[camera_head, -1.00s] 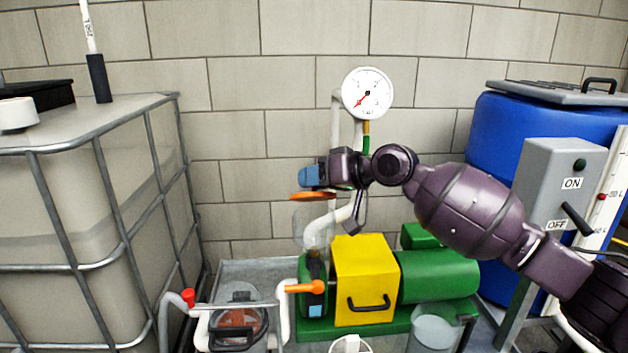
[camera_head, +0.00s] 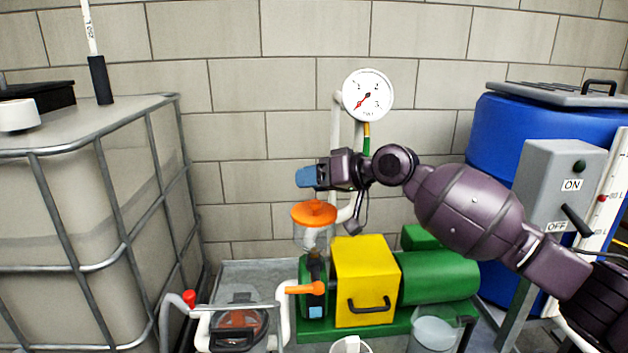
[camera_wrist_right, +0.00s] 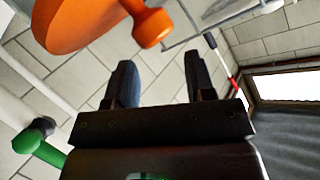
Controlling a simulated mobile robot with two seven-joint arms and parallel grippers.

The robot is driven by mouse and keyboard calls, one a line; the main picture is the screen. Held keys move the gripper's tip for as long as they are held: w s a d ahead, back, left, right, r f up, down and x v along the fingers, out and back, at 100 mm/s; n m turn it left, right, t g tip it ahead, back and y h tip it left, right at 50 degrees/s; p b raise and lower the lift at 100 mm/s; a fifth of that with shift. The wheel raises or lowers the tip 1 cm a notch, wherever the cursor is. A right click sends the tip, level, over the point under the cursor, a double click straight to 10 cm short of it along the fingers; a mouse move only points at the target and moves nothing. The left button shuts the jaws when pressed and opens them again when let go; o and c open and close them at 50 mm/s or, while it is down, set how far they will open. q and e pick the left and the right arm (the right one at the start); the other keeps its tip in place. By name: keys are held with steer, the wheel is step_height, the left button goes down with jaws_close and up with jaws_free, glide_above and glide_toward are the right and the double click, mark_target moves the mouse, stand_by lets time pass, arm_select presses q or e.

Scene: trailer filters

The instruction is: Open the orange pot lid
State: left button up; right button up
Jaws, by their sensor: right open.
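The orange pot lid (camera_head: 313,213) sits on top of a clear pot (camera_head: 312,238) above the green pump. In the right wrist view the orange lid (camera_wrist_right: 85,22) and its knob show at the upper left, beside the fingers and not between them. My right gripper (camera_head: 306,177), with blue fingertips, is just above the lid in the head view. In the right wrist view its two fingers (camera_wrist_right: 160,85) are apart with nothing between them. My left gripper is not in view.
A yellow box (camera_head: 366,283) and a green motor (camera_head: 438,275) stand right of the pot. A pressure gauge (camera_head: 368,96) on a white pipe rises behind it. A caged tank (camera_head: 90,220) stands left, a blue barrel (camera_head: 490,140) right.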

steer(key=shift+s+d+r, duration=0.2)
steer(key=shift+d, duration=0.15)
arm_select(q)
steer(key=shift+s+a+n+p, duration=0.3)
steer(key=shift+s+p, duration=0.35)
steer(key=shift+p, duration=0.35)
arm_select(e)
steer(key=v, duration=1)
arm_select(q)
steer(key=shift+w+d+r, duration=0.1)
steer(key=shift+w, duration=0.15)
arm_select(e)
steer(key=shift+f, duration=0.1)
